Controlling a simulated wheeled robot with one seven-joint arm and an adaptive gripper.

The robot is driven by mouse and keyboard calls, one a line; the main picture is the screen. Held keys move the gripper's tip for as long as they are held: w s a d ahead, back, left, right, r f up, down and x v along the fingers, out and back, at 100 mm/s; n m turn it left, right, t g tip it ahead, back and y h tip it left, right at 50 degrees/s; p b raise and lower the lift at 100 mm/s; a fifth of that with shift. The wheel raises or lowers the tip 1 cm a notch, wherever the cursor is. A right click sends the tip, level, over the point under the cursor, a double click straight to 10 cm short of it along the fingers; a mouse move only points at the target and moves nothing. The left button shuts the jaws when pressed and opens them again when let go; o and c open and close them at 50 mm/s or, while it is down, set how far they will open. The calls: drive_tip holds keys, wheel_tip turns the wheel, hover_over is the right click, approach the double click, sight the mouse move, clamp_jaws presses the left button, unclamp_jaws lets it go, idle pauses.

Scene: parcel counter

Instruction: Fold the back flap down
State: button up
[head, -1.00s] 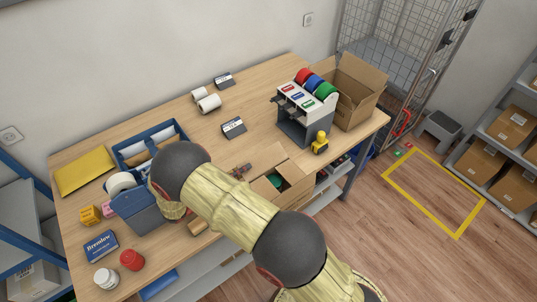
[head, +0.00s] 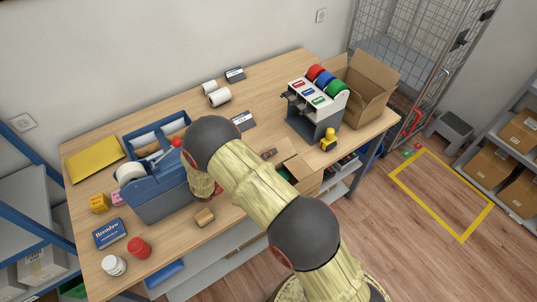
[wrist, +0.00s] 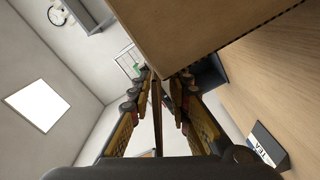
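The small open cardboard box (head: 308,181) stands near the table's front edge in the head view, partly hidden behind my arm. A raised flap (head: 287,150) shows at its back, and something green is inside. My gripper (head: 268,154) is at the box's back left, mostly hidden by my arm. In the wrist view, a large brown cardboard surface (wrist: 200,25) fills the top, close to my gripper (wrist: 162,78).
A tape rack (head: 315,110), a larger open box (head: 370,88) and a yellow figure (head: 329,140) stand right of the box. A blue organiser (head: 160,190) is left of my arm.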

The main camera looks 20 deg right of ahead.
drive_tip(key=shift+c, duration=1.2)
clamp_jaws()
